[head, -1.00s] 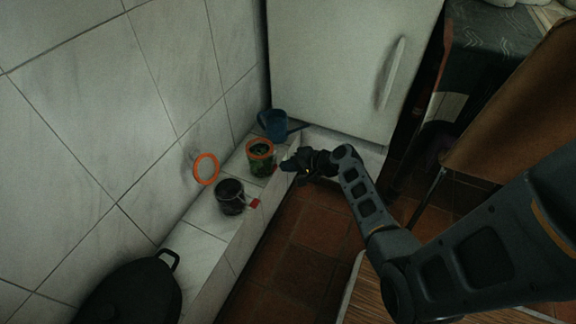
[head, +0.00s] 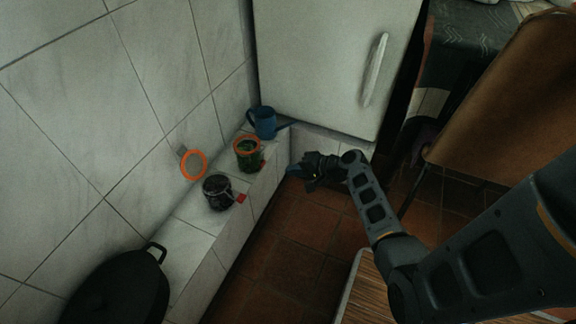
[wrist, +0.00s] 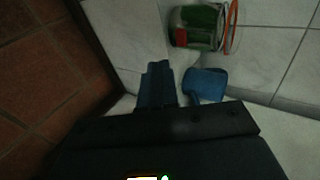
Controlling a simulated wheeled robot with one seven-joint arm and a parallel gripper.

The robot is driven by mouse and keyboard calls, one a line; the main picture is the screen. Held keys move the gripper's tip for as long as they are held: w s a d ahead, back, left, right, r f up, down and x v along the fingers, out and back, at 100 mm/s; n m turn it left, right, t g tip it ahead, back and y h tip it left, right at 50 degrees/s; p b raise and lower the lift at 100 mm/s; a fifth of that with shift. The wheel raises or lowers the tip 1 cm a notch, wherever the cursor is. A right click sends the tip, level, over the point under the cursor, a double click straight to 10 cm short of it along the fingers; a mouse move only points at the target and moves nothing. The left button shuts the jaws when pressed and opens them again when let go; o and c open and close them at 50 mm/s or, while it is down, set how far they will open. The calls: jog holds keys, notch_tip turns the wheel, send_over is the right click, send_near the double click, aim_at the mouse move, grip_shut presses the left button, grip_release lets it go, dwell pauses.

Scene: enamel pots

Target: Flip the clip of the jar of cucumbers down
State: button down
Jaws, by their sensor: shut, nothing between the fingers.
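The jar of cucumbers (head: 247,160) stands on the white tiled ledge, with green contents and an orange ring on top; its lid looks closed. Its red clip (head: 262,163) shows low on its right side, against the body. In the wrist view the jar (wrist: 205,22) lies at the top edge, partly cut off, with the red clip (wrist: 181,37) against the glass. My gripper (head: 292,171) is shut and empty, right of the jar and apart from it, over the floor beside the ledge. The shut fingers (wrist: 157,80) also show in the wrist view.
A blue mug (head: 264,123) stands behind the jar, near the white fridge (head: 325,60). In front is a dark-filled jar (head: 217,192), its orange-ringed lid (head: 194,165) open toward the wall and its red tab sticking out. A black pot (head: 115,290) is nearest.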

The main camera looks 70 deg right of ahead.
jog(key=s, duration=0.7)
jog(key=shift+a+p, duration=0.2)
jog(key=shift+p, duration=0.25)
